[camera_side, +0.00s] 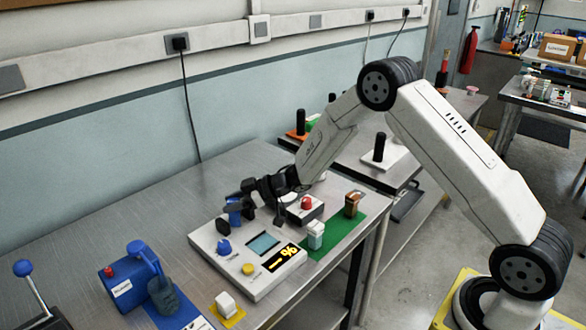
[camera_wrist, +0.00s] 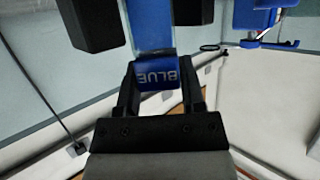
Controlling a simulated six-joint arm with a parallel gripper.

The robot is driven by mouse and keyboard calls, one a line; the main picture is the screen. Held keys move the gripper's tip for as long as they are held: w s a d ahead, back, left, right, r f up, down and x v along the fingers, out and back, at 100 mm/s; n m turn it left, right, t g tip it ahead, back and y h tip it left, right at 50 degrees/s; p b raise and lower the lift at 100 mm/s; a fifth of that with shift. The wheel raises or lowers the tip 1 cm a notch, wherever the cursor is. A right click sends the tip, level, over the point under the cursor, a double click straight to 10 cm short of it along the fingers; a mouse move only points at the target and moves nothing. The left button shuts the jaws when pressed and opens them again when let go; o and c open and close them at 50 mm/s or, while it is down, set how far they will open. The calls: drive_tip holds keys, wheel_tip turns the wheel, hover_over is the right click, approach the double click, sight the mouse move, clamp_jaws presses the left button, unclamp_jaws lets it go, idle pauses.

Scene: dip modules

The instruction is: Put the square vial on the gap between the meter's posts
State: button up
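In the side view the blue vial (camera_side: 235,212) shows at my gripper (camera_side: 250,200), over the back left part of the white meter (camera_side: 215,245). Black upright pieces (camera_side: 222,228) stand close by on the meter. Dark blocks (camera_wrist: 92,25) flank the vial in the wrist view. The vial's lower end is hidden, so I cannot tell whether it touches the meter.
A white-capped vial (camera_side: 316,235) and a brown vial (camera_side: 353,204) stand on a green mat (camera_side: 336,232) right of the meter. A box with a red button (camera_side: 306,203) is behind it. A blue device (camera_side: 125,285) and a white block (camera_side: 225,303) are at front left.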

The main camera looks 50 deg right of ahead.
drive_tip(key=o, duration=0.3)
drive_tip(key=shift+r, duration=0.1)
drive_tip(key=v, duration=1.2)
drive_tip(key=shift+r, duration=0.1)
idle(0.5)
drive_tip(key=s+m+g+h, duration=0.2)
drive_tip(key=s+m+h, duration=0.1)
drive_tip(key=s, duration=0.4)
drive_tip(key=s+a+m+g+h, duration=0.1)
drive_tip(key=s+m+g+h, duration=0.1)
drive_tip(key=s, duration=0.6)
drive_tip(key=s+m+g+h, duration=0.3)
drive_tip(key=s+m+h, duration=0.1)
drive_tip(key=s, duration=0.3)
drive_tip(key=shift+s+a+h, duration=0.2)
drive_tip(key=shift+s+h, duration=0.05)
drive_tip(key=shift+h, duration=0.05)
